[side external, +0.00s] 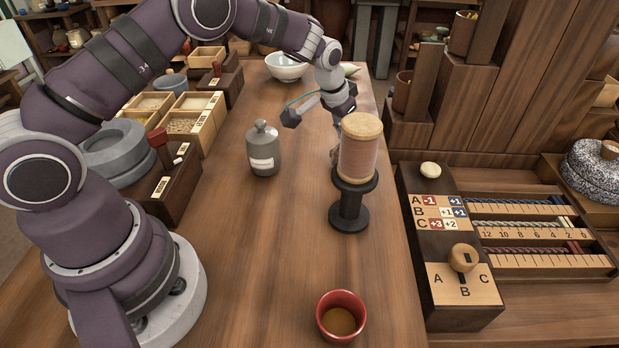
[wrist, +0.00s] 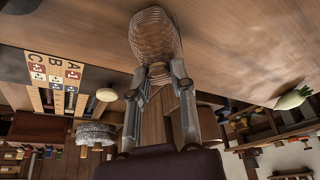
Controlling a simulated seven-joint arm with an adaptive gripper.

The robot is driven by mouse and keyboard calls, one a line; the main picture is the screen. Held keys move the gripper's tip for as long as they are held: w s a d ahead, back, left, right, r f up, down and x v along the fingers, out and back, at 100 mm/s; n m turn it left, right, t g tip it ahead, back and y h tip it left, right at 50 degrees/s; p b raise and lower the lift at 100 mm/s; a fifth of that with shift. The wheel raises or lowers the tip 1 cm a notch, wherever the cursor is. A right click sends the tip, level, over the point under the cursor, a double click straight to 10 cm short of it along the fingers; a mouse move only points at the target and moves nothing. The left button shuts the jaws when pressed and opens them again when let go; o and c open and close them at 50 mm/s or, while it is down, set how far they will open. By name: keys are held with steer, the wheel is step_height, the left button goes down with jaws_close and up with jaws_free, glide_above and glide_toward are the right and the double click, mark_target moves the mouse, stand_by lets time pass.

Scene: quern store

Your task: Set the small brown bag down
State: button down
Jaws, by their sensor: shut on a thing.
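My gripper (side external: 335,156) points down over the table, just behind the thread spool in the side view, which hides much of it. In the wrist view, the two fingertips (wrist: 159,72) close on a rounded, ribbed light-brown thing, which I take as the small brown bag (wrist: 155,35). The bag is hidden behind the spool in the side view. I cannot tell whether it touches the table.
The thread spool (side external: 359,152) stands on a black stand (side external: 349,215) in front of my gripper. A grey lidded jar (side external: 263,150) is to the left, a white bowl (side external: 287,67) behind, a red cup (side external: 341,316) in front. The scoring panel (side external: 445,270) lies right.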

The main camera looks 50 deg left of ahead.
steer(key=c, duration=1)
jaws_free()
steer(key=shift+f, duration=0.15)
steer(key=shift+o, duration=0.2)
steer(key=s+r, duration=1.2)
steer(key=r, duration=0.5)
steer(key=s+d+f+t, duration=0.1)
steer(key=s, duration=1.1)
steer(key=shift+s, duration=0.35)
